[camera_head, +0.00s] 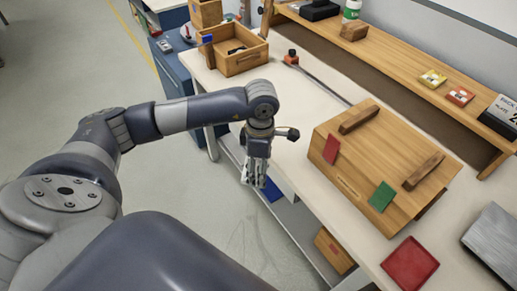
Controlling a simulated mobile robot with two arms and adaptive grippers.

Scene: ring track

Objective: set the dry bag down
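My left gripper (254,174) points down at the front edge of the white table (290,160), left of a wooden box. Its fingers look close together, but the view does not show clearly whether they are open or shut. I see nothing held in it. I cannot make out a dry bag anywhere. A small blue thing (271,190) shows low behind the gripper, partly hidden and too small to identify. My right gripper is not in view.
A wooden box (372,150) with two handles and red and green patches stands on the table. A red tray (410,263) lies near it. An open wooden bin (240,62) stands at the far end. A raised wooden shelf (400,65) runs behind. Bare floor lies left.

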